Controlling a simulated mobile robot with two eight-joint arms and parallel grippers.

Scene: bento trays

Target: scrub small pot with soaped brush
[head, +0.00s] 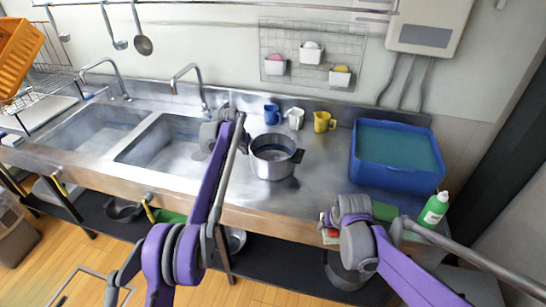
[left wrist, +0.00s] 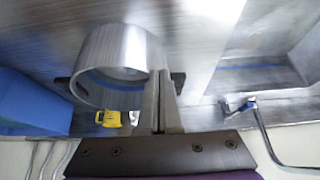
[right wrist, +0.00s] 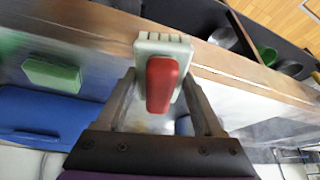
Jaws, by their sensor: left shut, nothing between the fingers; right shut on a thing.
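The small metal pot (head: 272,166) stands upright on the steel counter, with dark handles on its sides. My left gripper (head: 241,138) is at the pot's left side, shut and empty. In the left wrist view the pot (left wrist: 104,68) lies just left of the shut fingers (left wrist: 165,98); I cannot tell whether they touch it. My right gripper (right wrist: 160,95) is shut on the brush, which has a red handle (right wrist: 161,84) and a pale bristle block (right wrist: 165,44). In the head view the brush (head: 331,234) is partly hidden by my right gripper, near the counter's front edge.
A blue tub (head: 392,178) and a green soap bottle (head: 434,209) stand to the right. A green sponge (right wrist: 52,76) lies near the tub. Blue (head: 271,114), white (head: 296,118) and yellow (head: 324,122) cups stand behind the pot. Sink basins (head: 165,148) are left.

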